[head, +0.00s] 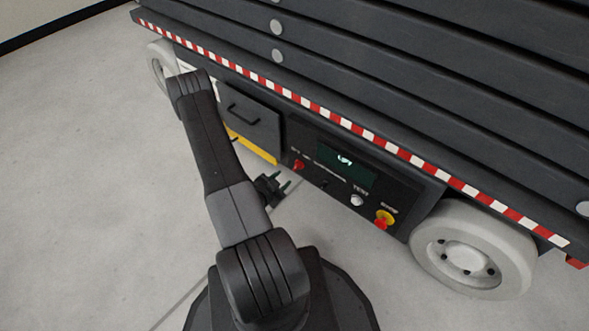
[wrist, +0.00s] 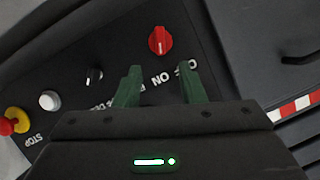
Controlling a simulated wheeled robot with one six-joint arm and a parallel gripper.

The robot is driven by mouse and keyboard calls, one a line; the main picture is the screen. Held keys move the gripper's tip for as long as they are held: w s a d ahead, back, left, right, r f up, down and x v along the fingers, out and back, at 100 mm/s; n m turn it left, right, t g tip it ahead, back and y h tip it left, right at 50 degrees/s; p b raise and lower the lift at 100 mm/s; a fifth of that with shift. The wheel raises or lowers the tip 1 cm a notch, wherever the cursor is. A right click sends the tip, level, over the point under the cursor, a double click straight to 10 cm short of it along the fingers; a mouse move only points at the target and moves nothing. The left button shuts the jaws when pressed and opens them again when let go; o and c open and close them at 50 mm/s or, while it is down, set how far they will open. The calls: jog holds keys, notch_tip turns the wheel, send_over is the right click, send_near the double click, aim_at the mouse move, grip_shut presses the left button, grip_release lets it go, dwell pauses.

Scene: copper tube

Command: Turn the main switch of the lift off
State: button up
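The red rotary main switch (head: 298,165) sits at the left end of the lift's dark control panel (head: 335,205). In the wrist view the red switch (wrist: 160,41) is just beyond my fingertips, its grip about upright in the picture. White ON and OFF lettering lies between it and my gripper, upside down. My gripper (wrist: 160,72) is open, its two green fingers apart with nothing between them. In the head view my gripper (head: 279,188) is partly hidden by my arm, close in front of the panel and lower left of the switch.
The panel also carries a lit display (head: 345,162), a small black knob (wrist: 94,75), a white button (head: 357,200) and a red-and-yellow stop button (head: 382,221). A wheel (head: 468,251) stands at right. Clear grey floor (head: 90,190) lies at left.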

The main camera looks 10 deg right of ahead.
aim_at(295, 168)
jog(key=b+x, duration=0.2)
jog(key=x, duration=0.8)
jog(key=shift+w, duration=0.1)
grip_shut()
